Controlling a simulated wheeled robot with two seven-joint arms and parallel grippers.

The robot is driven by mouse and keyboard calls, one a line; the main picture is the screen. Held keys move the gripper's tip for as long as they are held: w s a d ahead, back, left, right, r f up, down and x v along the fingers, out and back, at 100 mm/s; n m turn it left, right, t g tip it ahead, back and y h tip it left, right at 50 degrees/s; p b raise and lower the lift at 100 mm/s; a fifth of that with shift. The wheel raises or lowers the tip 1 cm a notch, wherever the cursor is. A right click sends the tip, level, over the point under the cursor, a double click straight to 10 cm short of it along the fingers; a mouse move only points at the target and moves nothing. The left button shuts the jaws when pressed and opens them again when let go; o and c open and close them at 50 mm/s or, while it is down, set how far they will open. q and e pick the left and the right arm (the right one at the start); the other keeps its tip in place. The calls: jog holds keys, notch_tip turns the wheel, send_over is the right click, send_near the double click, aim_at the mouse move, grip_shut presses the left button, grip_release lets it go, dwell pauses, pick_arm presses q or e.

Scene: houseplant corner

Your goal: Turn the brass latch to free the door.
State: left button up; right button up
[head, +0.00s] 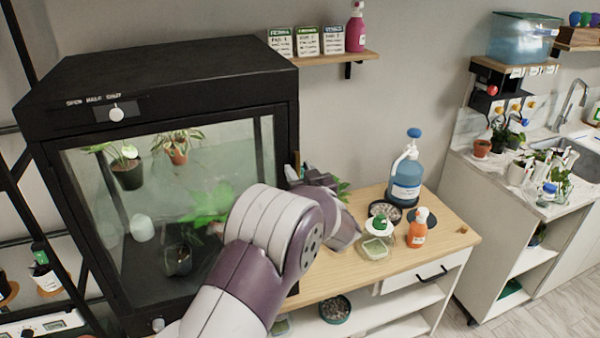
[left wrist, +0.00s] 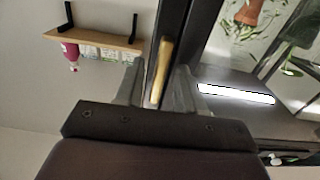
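The brass latch (left wrist: 162,70) is a slim golden bar on the dark frame of the cabinet, seen in the left wrist view. It runs nearly along the frame edge, slightly tilted. My left gripper (left wrist: 158,80) has one finger on each side of the latch. The fingers are apart, with a gap showing on the latch's left side. In the head view my left arm reaches across the cabinet's right edge, and the gripper (head: 303,178) is mostly hidden behind my wrist. The glass door (head: 85,185) looks closed in its black cabinet. My right gripper is in neither view.
A wooden table (head: 445,240) right of the cabinet holds a blue pump bottle (head: 406,183), an orange spray bottle (head: 417,230) and small dishes. A wall shelf (head: 325,58) with seed packets and a pink bottle (head: 355,28) is above. Potted plants stand behind the glass.

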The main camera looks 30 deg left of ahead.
pick_arm(q)
jog(key=b+v, duration=0.3)
jog(key=v, duration=0.9)
jog(key=shift+s+d+b, duration=0.15)
jog(key=shift+s+b, duration=0.05)
jog(key=shift+b, duration=0.1)
